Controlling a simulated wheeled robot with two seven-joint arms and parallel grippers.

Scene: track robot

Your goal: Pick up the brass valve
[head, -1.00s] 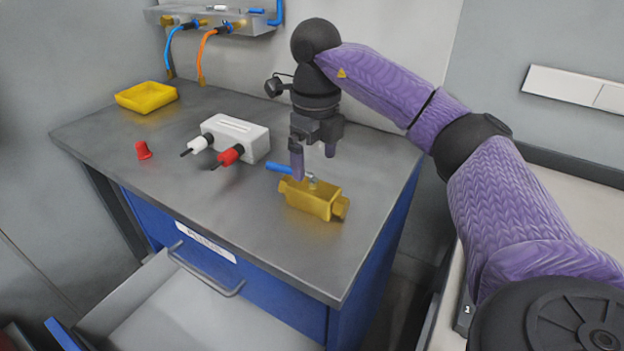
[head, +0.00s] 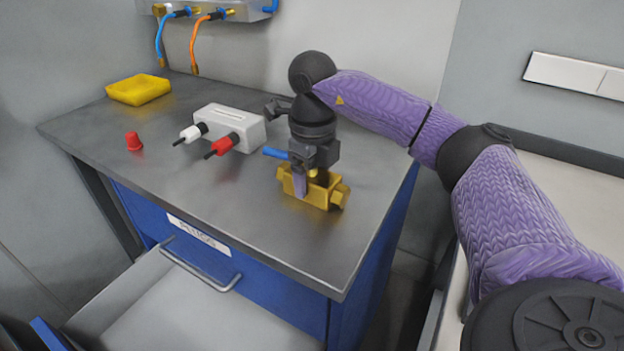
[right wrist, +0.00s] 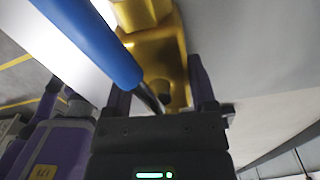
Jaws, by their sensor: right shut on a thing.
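The brass valve (head: 325,193) is a gold block with a blue lever handle (head: 275,153), on the right part of the grey bench top. My right gripper (head: 311,188) points down over it, its fingers astride the valve body and shut on it. In the right wrist view the valve (right wrist: 160,55) lies between the two purple fingers, with the blue handle (right wrist: 95,40) crossing at the left. Whether the valve touches the bench or is slightly lifted, I cannot tell. My left gripper is not in view.
A white box (head: 230,125) with white and red probes sits left of the valve. A red cap (head: 134,141) and a yellow tray (head: 139,89) are farther left. An open drawer (head: 190,305) juts out in front. Hoses (head: 194,47) hang at the back wall.

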